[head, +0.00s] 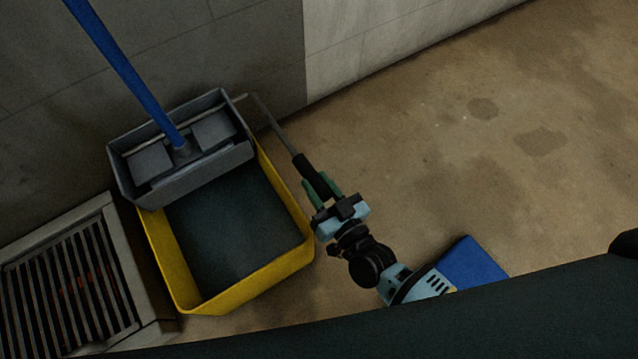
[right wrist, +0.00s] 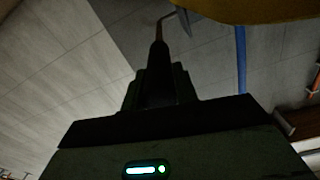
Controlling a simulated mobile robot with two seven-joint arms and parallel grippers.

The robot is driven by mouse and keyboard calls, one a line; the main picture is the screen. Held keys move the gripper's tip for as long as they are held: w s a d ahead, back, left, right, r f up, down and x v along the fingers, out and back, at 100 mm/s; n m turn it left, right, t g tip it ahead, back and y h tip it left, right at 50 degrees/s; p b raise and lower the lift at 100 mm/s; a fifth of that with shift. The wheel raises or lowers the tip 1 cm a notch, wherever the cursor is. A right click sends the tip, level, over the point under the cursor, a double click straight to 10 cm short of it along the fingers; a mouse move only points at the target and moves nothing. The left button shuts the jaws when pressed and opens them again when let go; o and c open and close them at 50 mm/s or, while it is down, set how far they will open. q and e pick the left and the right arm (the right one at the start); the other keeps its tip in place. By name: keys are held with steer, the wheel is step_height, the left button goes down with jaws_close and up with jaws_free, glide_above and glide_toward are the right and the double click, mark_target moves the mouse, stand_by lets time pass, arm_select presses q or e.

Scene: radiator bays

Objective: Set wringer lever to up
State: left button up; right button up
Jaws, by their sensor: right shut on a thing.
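The wringer lever (head: 281,131) is a thin metal rod with a black grip, joined to the right side of the grey wringer (head: 195,188). In the head view it slopes down and right from the wringer. My right gripper (head: 322,187) is shut on the lever's black grip, to the right of the yellow bucket (head: 176,264). In the right wrist view the lever (right wrist: 159,47) rises from between the fingers and bends at its far end. The wringer sits on the back of the bucket. My left gripper is not in view.
A blue mop handle (head: 122,68) stands in the wringer. A slatted radiator or grate (head: 70,279) is left of the bucket. A grey wall (head: 240,45) is behind. A blue flat object (head: 472,263) lies near my right arm. The floor (head: 480,150) to the right is clear.

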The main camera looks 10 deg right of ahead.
jaws_close()
steer(key=shift+a+r+p, duration=0.1)
steer(key=shift+r+p, duration=0.15)
steer(key=shift+p, duration=0.2)
